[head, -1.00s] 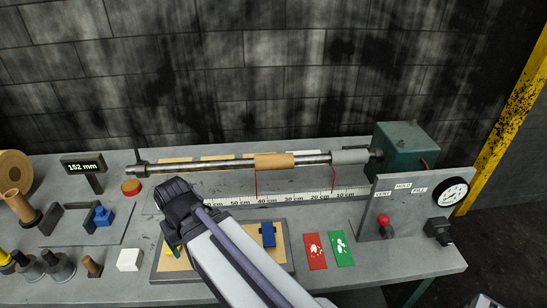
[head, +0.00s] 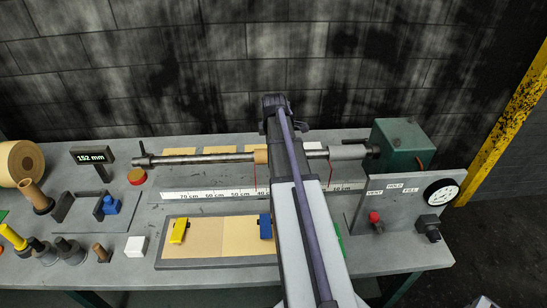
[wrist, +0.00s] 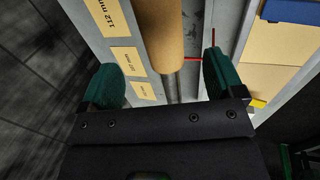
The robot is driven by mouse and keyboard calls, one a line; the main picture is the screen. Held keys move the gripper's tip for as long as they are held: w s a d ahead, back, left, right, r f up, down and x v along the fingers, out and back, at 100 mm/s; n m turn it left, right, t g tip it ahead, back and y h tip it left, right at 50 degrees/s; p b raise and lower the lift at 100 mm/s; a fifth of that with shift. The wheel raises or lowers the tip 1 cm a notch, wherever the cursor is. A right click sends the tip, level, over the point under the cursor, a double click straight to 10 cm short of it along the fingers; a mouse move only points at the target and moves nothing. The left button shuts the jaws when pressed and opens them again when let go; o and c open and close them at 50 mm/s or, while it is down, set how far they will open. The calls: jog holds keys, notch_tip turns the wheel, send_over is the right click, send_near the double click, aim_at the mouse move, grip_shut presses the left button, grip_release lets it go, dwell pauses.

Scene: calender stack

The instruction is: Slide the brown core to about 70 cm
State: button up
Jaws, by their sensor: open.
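The brown core (head: 261,155) is a tan sleeve on the horizontal steel shaft (head: 198,158). Its left end shows left of my arm, and my arm hides the rest. Its red pointer hangs near the 40 cm mark of the white scale (head: 201,195). In the wrist view the core (wrist: 161,32) lies between the two green fingers of my gripper (wrist: 163,82). My gripper is open, with a gap on each side of the core. The core's near end is about level with the fingers. In the head view my arm hides the fingers.
A grey collar (head: 347,152) sits on the shaft by the green housing (head: 402,145). The shaft left of the core is bare. Labelled tan cards (wrist: 129,61) lie along one side. A tray (head: 222,262) with yellow and blue clips is in front of the scale.

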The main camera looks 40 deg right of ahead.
jog(key=b+x, duration=0.9)
jog(key=x, duration=0.1)
jog(key=shift+a+f, duration=0.1)
jog(key=c, duration=1.3)
